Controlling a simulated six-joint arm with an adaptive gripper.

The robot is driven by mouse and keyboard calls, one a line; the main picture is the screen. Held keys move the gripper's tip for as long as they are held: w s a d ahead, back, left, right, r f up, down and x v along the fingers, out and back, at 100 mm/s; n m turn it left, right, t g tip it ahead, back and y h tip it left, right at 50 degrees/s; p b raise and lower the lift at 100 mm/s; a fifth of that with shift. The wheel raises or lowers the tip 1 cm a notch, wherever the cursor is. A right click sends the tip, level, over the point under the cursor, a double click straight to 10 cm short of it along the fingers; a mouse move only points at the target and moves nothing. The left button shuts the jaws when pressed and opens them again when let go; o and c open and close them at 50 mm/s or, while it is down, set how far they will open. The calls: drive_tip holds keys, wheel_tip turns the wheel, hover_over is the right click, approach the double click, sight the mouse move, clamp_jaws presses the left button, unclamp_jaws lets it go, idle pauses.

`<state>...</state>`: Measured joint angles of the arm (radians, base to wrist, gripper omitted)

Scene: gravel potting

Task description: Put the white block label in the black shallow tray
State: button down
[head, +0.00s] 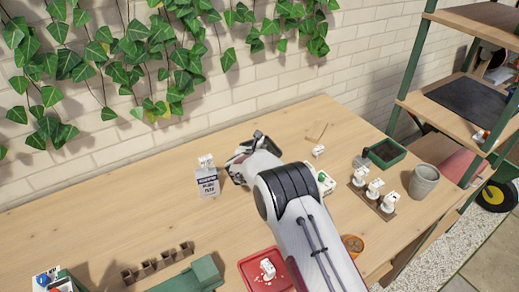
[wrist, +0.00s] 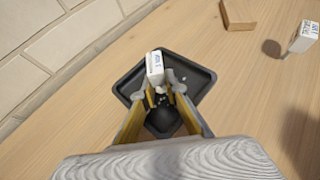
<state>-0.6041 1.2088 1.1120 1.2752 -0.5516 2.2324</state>
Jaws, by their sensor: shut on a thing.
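My gripper (wrist: 158,92) is shut on the white block label (wrist: 155,66), which has small blue print on its face. It holds the label over the black shallow tray (wrist: 200,76), which lies on the wooden table as a dark square turned cornerwise. I cannot tell whether the label touches the tray. A few small white bits show near the fingertips, over the tray.
Another white block label (wrist: 302,38) and a wooden piece (wrist: 238,14) stand to the right. A red tray (head: 252,271), a grey pot (head: 424,181) and a green tray (head: 386,153) are nearby.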

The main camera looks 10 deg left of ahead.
drive_tip(key=shift+f, duration=0.15)
drive_tip(key=c, duration=2)
unclamp_jaws()
drive_tip(key=shift+c, duration=0.2)
drive_tip(key=shift+r, duration=0.2)
drive_tip(key=shift+v, duration=6)
